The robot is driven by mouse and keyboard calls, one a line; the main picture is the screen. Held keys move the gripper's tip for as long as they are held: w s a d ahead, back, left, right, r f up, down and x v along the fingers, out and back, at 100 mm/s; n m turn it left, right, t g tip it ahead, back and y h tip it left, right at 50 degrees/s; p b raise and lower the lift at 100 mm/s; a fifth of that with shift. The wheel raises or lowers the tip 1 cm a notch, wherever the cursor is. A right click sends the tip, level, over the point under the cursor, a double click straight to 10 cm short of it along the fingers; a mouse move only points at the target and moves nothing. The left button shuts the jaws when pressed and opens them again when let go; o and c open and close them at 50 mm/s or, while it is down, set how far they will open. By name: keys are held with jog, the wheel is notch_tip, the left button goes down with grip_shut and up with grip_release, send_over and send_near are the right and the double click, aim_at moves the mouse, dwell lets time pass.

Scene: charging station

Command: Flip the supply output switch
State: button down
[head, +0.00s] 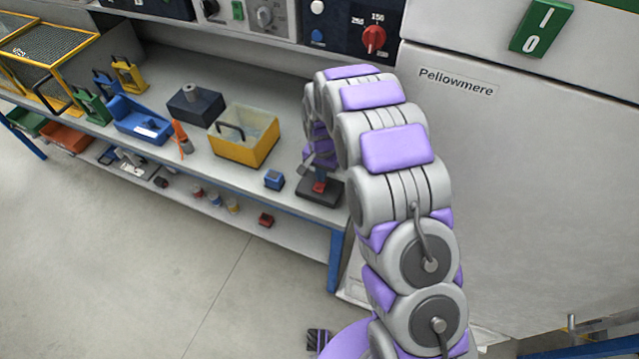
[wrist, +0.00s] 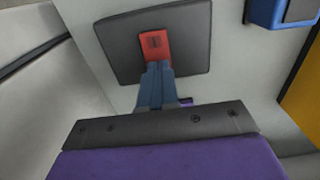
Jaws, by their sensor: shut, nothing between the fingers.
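A red switch-like piece (wrist: 155,45) sits on a dark square base (wrist: 115,42) in the wrist view. In the head view the red piece (head: 319,187) and the dark base (head: 331,193) are at the bench's right front corner. My gripper (wrist: 155,68) is shut and empty, its blue-grey fingers pointing at the red piece. The fingertips overlap its lower edge in the picture; I cannot tell whether they touch. In the head view my gripper (head: 319,173) is right above the base, partly hidden by my arm. No label on the red piece is readable.
A blue block (head: 274,180) and a yellow bin (head: 244,137) stand left of the base on the bench (head: 215,170). A white cabinet (head: 500,180) with a green I/O plate (head: 542,27) stands at the right. A panel with a red knob (head: 374,38) is behind.

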jog(key=shift+f, duration=0.2)
jog(key=shift+r+p, duration=1.35)
jog(key=shift+r, duration=2.2)
